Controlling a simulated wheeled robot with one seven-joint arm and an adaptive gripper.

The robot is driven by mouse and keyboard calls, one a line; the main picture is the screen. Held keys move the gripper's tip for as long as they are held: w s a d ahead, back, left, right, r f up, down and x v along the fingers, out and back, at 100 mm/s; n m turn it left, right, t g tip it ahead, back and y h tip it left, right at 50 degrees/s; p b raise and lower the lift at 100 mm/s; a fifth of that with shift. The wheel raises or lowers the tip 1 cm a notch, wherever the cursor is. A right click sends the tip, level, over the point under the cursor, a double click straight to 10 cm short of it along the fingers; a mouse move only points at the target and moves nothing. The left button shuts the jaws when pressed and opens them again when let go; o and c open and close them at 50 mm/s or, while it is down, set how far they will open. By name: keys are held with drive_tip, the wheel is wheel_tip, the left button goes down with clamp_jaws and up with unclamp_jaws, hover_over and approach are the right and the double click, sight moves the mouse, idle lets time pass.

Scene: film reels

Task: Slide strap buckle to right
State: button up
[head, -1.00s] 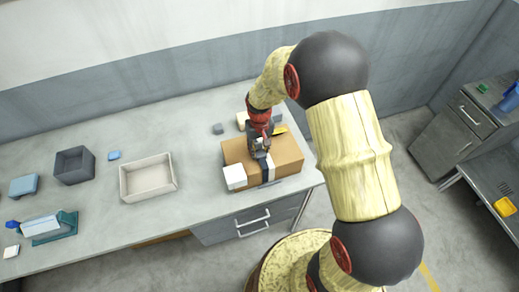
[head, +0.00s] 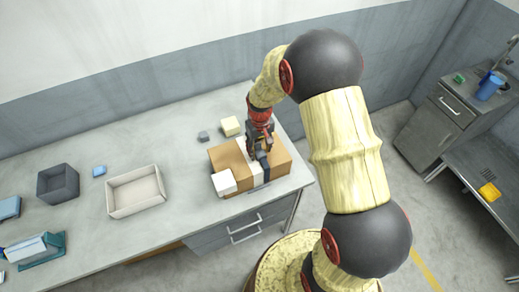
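A brown box (head: 226,160) lies on the grey counter. A dark strap (head: 266,172) crosses it from back to front, right of the box's middle. My gripper (head: 262,154) points down at the strap on the top of the box. The buckle itself is too small and too hidden by my gripper to make out. I cannot tell whether the fingers are open or shut. A white strip (head: 241,147) shows on the box top just left of the strap.
A white block (head: 223,182) sits at the box's front left. A cream block (head: 230,126) and a small grey block (head: 203,136) stand behind the box. A pale tray (head: 136,190) and a dark bin (head: 58,183) stand farther left, with bare counter between tray and box.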

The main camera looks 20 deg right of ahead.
sight(260, 152)
drive_tip(key=shift+o, duration=0.4)
wheel_tip(260, 152, up, 12)
idle(0.4)
idle(0.4)
drive_tip(key=s+a+r+t+b, duration=0.2)
drive_tip(key=s+b, duration=0.2)
drive_tip(key=s, duration=0.3)
drive_tip(key=s+a+r+t+b, duration=0.1)
drive_tip(key=s+r+b, duration=0.2)
drive_tip(key=s, duration=0.5)
drive_tip(key=s+a+r+t+b, duration=0.2)
drive_tip(key=s+r+b, duration=0.1)
drive_tip(key=s+b, duration=0.3)
drive_tip(key=shift+s+a+t, duration=0.3)
drive_tip(key=shift+s+a, duration=0.05)
drive_tip(key=shift+s, duration=0.6)
